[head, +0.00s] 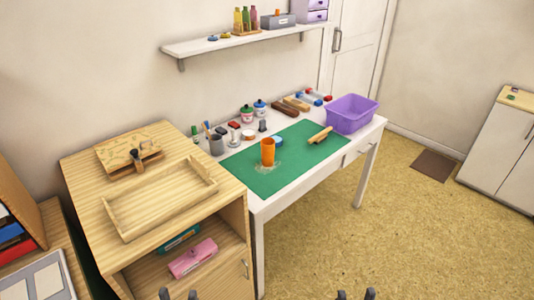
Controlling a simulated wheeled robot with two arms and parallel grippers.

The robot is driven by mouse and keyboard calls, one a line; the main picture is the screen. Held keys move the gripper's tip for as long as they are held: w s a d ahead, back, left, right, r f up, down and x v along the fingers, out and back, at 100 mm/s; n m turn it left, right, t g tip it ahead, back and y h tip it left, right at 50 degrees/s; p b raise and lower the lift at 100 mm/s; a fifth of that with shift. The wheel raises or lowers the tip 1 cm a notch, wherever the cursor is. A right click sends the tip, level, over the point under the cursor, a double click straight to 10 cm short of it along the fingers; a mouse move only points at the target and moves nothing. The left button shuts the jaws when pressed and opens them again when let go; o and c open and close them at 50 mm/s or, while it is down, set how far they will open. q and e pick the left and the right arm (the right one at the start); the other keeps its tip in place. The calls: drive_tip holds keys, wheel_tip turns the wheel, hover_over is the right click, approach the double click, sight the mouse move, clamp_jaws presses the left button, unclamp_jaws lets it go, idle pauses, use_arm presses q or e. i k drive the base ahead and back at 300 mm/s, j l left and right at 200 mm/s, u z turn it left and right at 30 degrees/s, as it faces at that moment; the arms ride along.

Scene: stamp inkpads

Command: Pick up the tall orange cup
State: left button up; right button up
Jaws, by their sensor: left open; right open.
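The tall orange cup (267,152) stands upright on the green mat (285,178) on the white table, near the mat's left half. A small blue thing lies just behind it, partly hidden by the cup. My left gripper (178,294) shows only its fingertips at the bottom edge of the head view; it is open and empty. My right gripper (355,294) also shows only its fingertips at the bottom edge, to the right; it is open and empty. Both grippers are well apart from the cup, on the near side of the table.
A wooden cabinet with an empty tray (160,196) stands left of the table. A purple bin (351,114) sits at the table's right end. A wooden roller (320,135) lies on the mat. A grey pen cup (216,145) and jars stand behind.

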sight(268, 153)
drive_tip(key=i+l+u, duration=0.3)
drive_tip(key=l, duration=0.35)
drive_tip(key=i+l+u, duration=0.15)
drive_tip(key=i+l, duration=0.1)
drive_tip(key=l, duration=0.1)
